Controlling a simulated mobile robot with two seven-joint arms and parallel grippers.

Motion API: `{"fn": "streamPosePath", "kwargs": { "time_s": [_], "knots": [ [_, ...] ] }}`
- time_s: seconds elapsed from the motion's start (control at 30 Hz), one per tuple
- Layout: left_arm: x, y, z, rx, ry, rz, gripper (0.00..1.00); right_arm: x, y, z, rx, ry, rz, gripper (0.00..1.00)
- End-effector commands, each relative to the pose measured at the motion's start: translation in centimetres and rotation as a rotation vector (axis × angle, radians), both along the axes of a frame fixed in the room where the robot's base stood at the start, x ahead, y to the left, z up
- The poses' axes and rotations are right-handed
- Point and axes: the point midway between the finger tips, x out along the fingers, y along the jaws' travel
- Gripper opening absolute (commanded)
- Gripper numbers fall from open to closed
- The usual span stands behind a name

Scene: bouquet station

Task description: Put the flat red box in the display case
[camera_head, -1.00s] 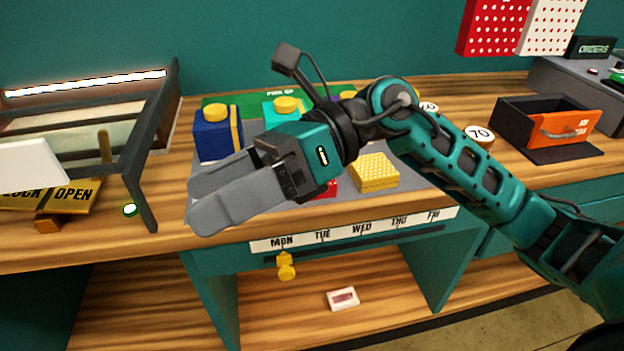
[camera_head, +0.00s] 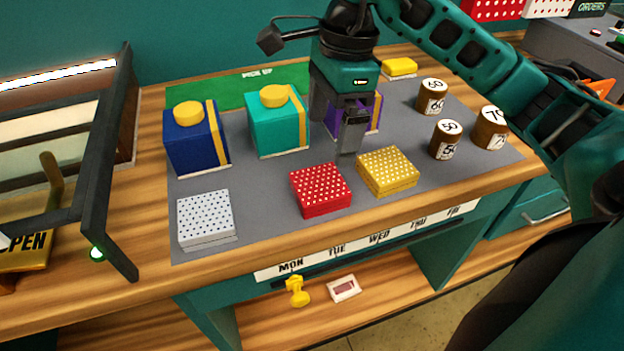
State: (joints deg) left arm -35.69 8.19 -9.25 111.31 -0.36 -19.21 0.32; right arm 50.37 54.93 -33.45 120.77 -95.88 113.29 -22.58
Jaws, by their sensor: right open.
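The flat red box (camera_head: 321,189), with white dots, lies on the grey mat (camera_head: 268,220) between a flat white box and a flat yellow box. My right gripper (camera_head: 348,150) points down above and behind the gap between the red and yellow boxes, apart from the red box, open and empty. The display case (camera_head: 112,165) is at the left, with a dark frame, a lit strip at the top and an open-looking front; its left part is cut off by the picture edge. My left gripper is not in view.
The dotted white box (camera_head: 205,218) and yellow box (camera_head: 387,171) flank the red one. Blue (camera_head: 190,140), teal (camera_head: 270,130) and purple (camera_head: 368,115) boxes stand behind. Numbered brown cylinders (camera_head: 446,139) stand at the right.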

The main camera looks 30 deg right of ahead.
Motion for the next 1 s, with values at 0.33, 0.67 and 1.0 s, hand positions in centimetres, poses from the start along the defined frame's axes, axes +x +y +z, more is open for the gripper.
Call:
{"fn": "streamPosePath", "kwargs": {
  "time_s": [0.33,0.67,1.0],
  "knots": [
    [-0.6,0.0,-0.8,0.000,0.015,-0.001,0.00,0.1,0.7,-5.1,0.002,0.000,0.000,1.00],
    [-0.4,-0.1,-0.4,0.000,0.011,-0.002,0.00,-0.2,1.6,-9.1,0.004,0.005,0.003,1.00],
    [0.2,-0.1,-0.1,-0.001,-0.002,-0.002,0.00,0.0,1.8,-10.5,0.003,-0.001,0.001,1.00]
  ]
}}
